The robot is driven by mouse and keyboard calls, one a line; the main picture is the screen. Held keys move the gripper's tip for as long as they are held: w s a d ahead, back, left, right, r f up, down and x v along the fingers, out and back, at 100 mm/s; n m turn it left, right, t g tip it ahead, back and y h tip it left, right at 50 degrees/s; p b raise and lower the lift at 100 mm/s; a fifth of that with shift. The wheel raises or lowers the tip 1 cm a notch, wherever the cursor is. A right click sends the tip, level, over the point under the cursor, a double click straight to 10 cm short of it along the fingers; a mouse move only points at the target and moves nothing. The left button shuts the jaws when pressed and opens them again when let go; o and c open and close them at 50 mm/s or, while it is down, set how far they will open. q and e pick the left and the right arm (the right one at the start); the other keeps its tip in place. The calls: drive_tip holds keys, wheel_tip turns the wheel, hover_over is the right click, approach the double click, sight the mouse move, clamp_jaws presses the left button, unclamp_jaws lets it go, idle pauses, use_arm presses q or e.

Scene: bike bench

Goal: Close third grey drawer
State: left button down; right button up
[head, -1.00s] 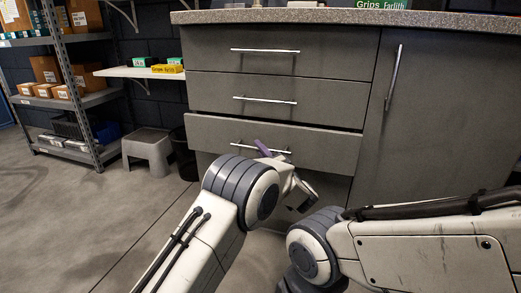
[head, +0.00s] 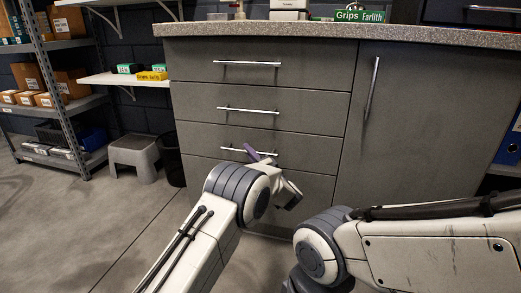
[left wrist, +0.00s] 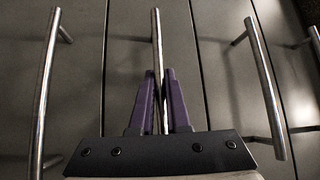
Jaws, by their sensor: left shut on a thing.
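The third grey drawer (head: 312,152) sits in the stack at the left of the grey cabinet. Its front looks level with the fronts around it, with no clear gap. Its bar handle (head: 230,149) is partly hidden by my left gripper (head: 259,156). In the left wrist view, the purple fingers of the left gripper (left wrist: 159,85) lie on both sides of that handle (left wrist: 156,35), shut on it. My right forearm crosses the lower right of the head view, but its gripper does not show.
Two more drawers with bar handles, the upper one (head: 300,75) and the second (head: 310,112), are shut above. A cupboard door (head: 420,140) is to the right. A grey step stool (head: 134,152) and a dark bin (head: 168,160) stand left on the floor.

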use_arm(q)
drive_tip(key=shift+w, duration=0.2)
drive_tip(key=c, duration=0.9)
unclamp_jaws()
drive_tip(key=shift+d, duration=0.1)
drive_tip(key=shift+s+d+p, duration=0.25)
drive_tip(key=shift+s+p, duration=0.1)
drive_tip(key=shift+s, duration=0.1)
drive_tip(key=p+v, duration=0.4)
drive_tip(key=v, duration=0.5)
drive_tip(key=shift+s+d+f+p, duration=0.1)
drive_tip(key=shift+s+f+p, duration=0.1)
drive_tip(key=shift+p, duration=0.1)
